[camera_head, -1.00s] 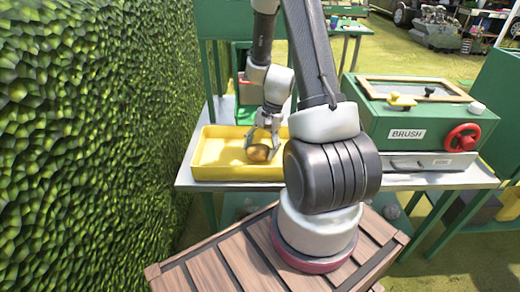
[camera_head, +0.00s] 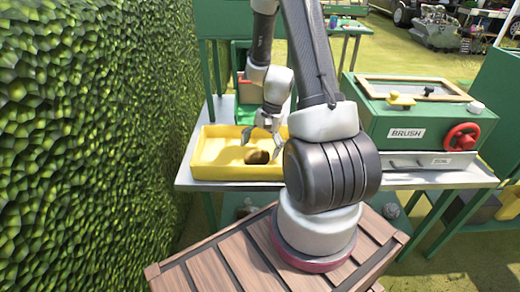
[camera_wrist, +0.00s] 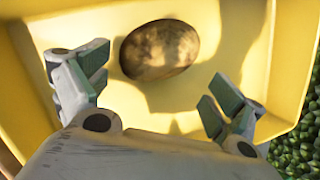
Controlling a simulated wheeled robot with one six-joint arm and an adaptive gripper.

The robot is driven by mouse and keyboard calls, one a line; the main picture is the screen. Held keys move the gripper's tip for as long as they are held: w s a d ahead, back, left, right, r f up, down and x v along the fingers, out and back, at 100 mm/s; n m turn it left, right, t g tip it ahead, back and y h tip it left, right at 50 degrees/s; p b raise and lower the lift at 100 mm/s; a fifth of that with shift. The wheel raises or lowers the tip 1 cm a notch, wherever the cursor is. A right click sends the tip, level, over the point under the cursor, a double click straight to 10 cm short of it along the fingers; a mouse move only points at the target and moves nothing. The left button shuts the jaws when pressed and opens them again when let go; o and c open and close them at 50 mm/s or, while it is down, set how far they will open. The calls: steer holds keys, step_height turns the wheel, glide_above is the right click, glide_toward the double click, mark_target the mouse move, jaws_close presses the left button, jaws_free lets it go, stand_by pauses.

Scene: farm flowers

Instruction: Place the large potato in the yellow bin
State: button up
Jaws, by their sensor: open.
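The large potato (camera_head: 257,157) is brown and oval and lies inside the yellow bin (camera_head: 212,172), toward its right side. In the wrist view the potato (camera_wrist: 160,50) rests on the floor of the yellow bin (camera_wrist: 290,75), just beyond the fingertips. My gripper (camera_head: 262,142) is over the bin with its fingers spread. In the wrist view both fingers of my gripper (camera_wrist: 158,88) are apart, with a gap between them and the potato. Part of the bin's right side is hidden behind my arm in the head view.
The bin stands on a grey metal table (camera_head: 440,178). To its right is a green machine labelled BRUSH (camera_head: 415,112), with a red wheel (camera_head: 462,137) at its front. A tall green hedge (camera_head: 85,130) closes off the left side.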

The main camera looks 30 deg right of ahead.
steer(key=v, duration=1.1)
steer(key=s+a+r+n+t+h, duration=0.1)
steer(key=s+a+r+n, duration=0.2)
steer(key=r, duration=0.5)
steer(key=s+a+r+n+t+h, duration=0.1)
steer(key=s+a+r+n, duration=0.2)
steer(key=r, duration=0.4)
steer(key=s+a+r+n+t+h, duration=0.1)
steer(key=s+r+n, duration=0.4)
steer(key=s, duration=0.5)
steer(key=shift+s+a+r+n+t+h, duration=0.2)
steer(key=shift+a+r+n+t+h, duration=0.25)
steer(key=shift+r+t, duration=0.35)
steer(key=shift+f, duration=0.1)
